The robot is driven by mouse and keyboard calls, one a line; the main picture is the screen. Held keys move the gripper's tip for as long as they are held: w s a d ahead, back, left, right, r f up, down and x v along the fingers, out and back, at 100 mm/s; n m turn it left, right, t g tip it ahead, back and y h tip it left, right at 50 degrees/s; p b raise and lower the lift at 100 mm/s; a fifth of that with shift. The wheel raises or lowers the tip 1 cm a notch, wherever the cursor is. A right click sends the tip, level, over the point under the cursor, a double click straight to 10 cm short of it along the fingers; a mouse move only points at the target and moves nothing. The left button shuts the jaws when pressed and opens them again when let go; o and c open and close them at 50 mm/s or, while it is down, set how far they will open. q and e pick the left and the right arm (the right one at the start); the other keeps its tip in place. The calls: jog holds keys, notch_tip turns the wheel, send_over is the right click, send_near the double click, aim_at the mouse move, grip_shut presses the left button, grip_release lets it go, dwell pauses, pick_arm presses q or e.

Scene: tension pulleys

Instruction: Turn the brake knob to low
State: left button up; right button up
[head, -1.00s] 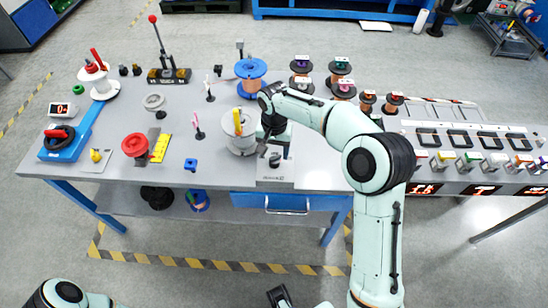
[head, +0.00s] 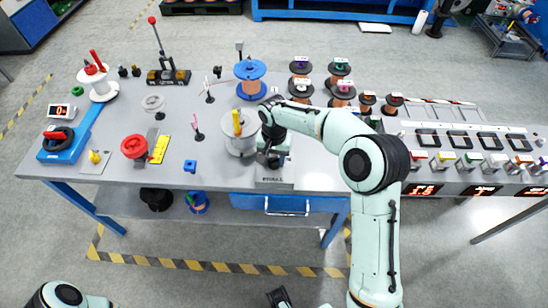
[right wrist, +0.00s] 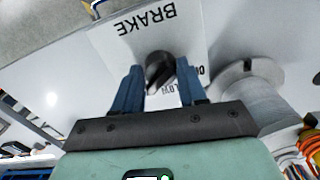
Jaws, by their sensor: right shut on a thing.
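The brake box (head: 275,182) is a pale block at the front edge of the bench, marked BRAKE. Its black knob (right wrist: 160,72) sits between the two blue fingers of my right gripper (right wrist: 158,88) in the right wrist view. The right gripper is shut on the knob, which hides the knob's far side and most of the dial marks. A LOW mark shows beside the knob, near the right finger. In the head view the right gripper (head: 272,160) is over the box. Only part of my left arm shows at the bottom left; its jaw state is unclear.
A white drum (head: 240,140) with a yellow piece on top stands close left of the brake box. Several wire spools (head: 341,92) stand behind and to the right. A blue drawer (head: 270,205) is below the front edge.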

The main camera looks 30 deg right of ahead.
pick_arm(q)
jog(key=shift+r, duration=0.15)
pick_arm(e)
jog(key=shift+n, duration=0.3)
jog(key=shift+a+r+n+p, duration=0.1)
jog(key=shift+n+p, duration=0.5)
jog(key=shift+n, duration=0.4)
jog(key=n+p, duration=0.1)
jog(key=n, duration=0.2)
pick_arm(q)
jog(key=r, duration=0.1)
jog(key=w+r+p, duration=0.1)
jog(key=r, duration=0.1)
jog(key=r+p, duration=0.1)
jog(key=shift+w+r, duration=0.15)
jog(key=shift+w, duration=0.15)
pick_arm(e)
jog(key=n, duration=0.6)
jog(key=o, duration=1)
